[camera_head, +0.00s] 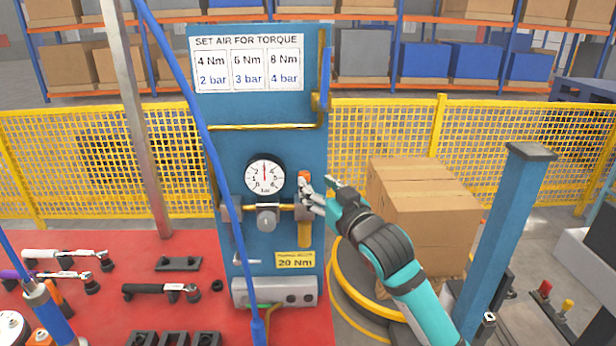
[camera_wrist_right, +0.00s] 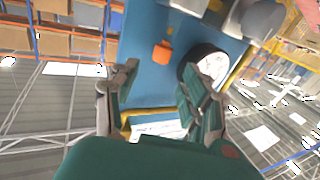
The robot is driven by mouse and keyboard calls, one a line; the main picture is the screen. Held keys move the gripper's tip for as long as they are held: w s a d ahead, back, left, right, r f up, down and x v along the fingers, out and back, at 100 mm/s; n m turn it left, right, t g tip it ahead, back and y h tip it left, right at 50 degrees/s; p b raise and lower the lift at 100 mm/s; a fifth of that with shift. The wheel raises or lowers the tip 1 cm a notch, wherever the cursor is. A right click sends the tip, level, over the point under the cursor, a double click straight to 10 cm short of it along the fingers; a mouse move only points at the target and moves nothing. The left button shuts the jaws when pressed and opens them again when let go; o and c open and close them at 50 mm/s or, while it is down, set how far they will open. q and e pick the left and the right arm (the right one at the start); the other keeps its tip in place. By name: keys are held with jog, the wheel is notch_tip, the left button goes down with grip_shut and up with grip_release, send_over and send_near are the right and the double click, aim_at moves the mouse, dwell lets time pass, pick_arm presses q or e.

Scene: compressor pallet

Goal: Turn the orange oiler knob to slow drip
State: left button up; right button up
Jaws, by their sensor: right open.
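The orange oiler knob (camera_head: 305,177) sits on the blue panel (camera_head: 265,142), just right of the round pressure gauge (camera_head: 264,176). In the right wrist view the knob (camera_wrist_right: 163,52) lies ahead of the gap between my fingers, beside the gauge (camera_wrist_right: 206,66). My right gripper (camera_head: 318,188) comes in from the right, close to the knob in the head view. In the wrist view its two fingers (camera_wrist_right: 158,90) are spread apart with nothing between them. I cannot tell whether a fingertip touches the knob. My left gripper is not in view.
Below the gauge, a pipe line carries a grey regulator body (camera_head: 267,217) and a brass-coloured part (camera_head: 304,235). A blue hose (camera_head: 205,130) hangs in front of the panel's left side. Torque wrenches (camera_head: 160,291) lie on the red bench (camera_head: 215,310). A carton stack (camera_head: 425,208) stands right.

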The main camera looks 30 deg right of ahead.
aim_at(306, 176)
jog(key=w, duration=0.3)
jog(key=w+p, duration=0.1)
jog(key=w, duration=0.1)
jog(key=shift+d, duration=0.3)
grip_shut()
